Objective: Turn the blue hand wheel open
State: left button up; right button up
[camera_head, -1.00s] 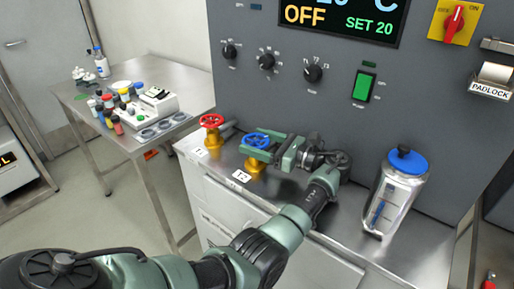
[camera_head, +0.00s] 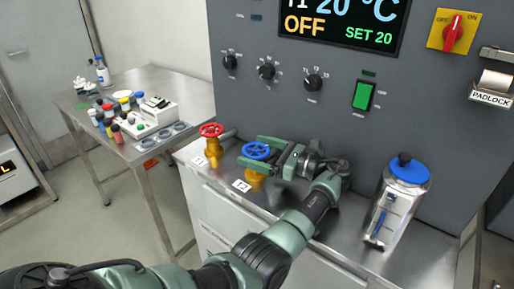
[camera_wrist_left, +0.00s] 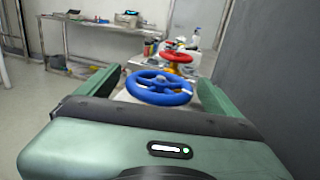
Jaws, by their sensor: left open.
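The blue hand wheel (camera_head: 257,151) sits on a brass valve labelled 12 on the steel counter. My left gripper (camera_head: 262,152) reaches in from the right at wheel height, with its fingers on either side of the wheel. In the left wrist view the blue wheel (camera_wrist_left: 159,88) lies between the two green fingers, which stand apart. I cannot tell whether a finger touches the rim. My right gripper is not in view.
A red hand wheel (camera_head: 211,130) on another brass valve stands just left and behind. A steel jar with a blue lid (camera_head: 404,170) stands on the counter at right. The grey control panel (camera_head: 300,120) rises behind. A side table (camera_head: 125,160) holds bottles and a device.

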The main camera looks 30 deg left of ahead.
aim_at(257, 149)
pick_arm(q)
notch_tip(257, 149, up, 20)
dwell(0.5)
